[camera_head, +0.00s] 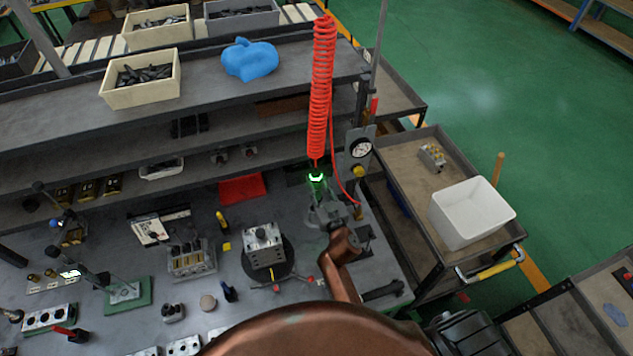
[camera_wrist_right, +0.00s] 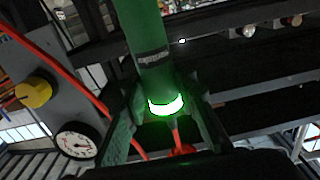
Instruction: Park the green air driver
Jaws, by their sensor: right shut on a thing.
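The green air driver (camera_wrist_right: 148,45) fills the upper middle of the right wrist view, with a bright glowing ring (camera_wrist_right: 166,105) around it. In the head view only a small glowing part of the driver (camera_head: 316,178) shows, at the lower end of the red coiled hose (camera_head: 321,90). My right gripper (camera_head: 322,204) is shut on the driver above the right part of the workbench. Its two dark fingers (camera_wrist_right: 165,122) flank the driver in the right wrist view. My left gripper is not in view.
A grey post with a pressure gauge (camera_head: 360,148) and yellow knob (camera_head: 358,171) stands close right of the driver. A metal block (camera_head: 263,246) sits on a round dark plate left of my gripper. A cart with a white bin (camera_head: 470,213) stands right of the bench.

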